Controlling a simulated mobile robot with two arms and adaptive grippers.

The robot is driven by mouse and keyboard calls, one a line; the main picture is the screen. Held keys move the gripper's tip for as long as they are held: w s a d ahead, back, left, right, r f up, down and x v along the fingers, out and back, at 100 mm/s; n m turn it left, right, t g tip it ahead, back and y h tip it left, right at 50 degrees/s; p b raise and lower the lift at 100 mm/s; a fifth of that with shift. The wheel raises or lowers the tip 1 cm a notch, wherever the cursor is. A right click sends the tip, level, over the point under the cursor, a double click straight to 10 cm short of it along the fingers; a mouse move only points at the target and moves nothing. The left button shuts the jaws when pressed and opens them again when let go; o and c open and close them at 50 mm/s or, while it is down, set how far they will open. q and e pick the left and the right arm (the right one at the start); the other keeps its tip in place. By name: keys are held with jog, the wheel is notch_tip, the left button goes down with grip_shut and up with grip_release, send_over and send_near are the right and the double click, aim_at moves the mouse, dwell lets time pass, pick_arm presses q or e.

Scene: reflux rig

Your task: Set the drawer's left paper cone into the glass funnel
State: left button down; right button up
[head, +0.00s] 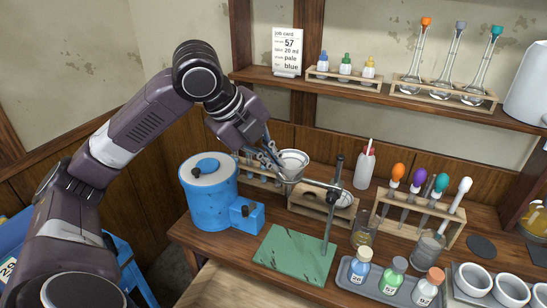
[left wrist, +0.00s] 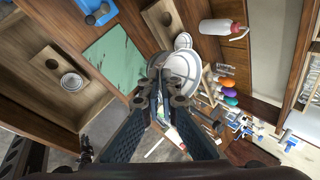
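A white paper cone (head: 293,158) is at the fingertips of my left gripper (head: 273,155), at the ring on the stand's arm; the left wrist view shows its round rim (left wrist: 183,70). My left gripper (left wrist: 165,88) looks shut on the cone's near edge. The glass funnel is mostly hidden under and behind the cone; I cannot tell whether the cone rests in it. The open drawer (left wrist: 95,108) has an empty left hole (left wrist: 52,63) and another paper cone (left wrist: 72,82) in its right hole. A dark shape in the left wrist view looks like my right gripper (left wrist: 86,150), too small to read.
The stand's rod (head: 329,215) rises from a green base (head: 293,255). A blue pot (head: 208,195) is close left. A wooden block (head: 318,207) is behind the rod. Bottles in a grey tray (head: 352,288) and a dropper rack (head: 425,215) stand right.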

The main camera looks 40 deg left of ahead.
pick_arm(q)
jog(key=shift+f, duration=0.2)
pick_arm(e)
jog(key=shift+w+d+f, duration=0.1)
jog(key=shift+d+f, duration=0.05)
jog(key=shift+d, duration=0.1)
pick_arm(q)
jog(key=c, duration=2.1)
grip_release()
pick_arm(e)
jog(key=shift+d, duration=0.1)
pick_arm(q)
jog(key=shift+r, duration=0.1)
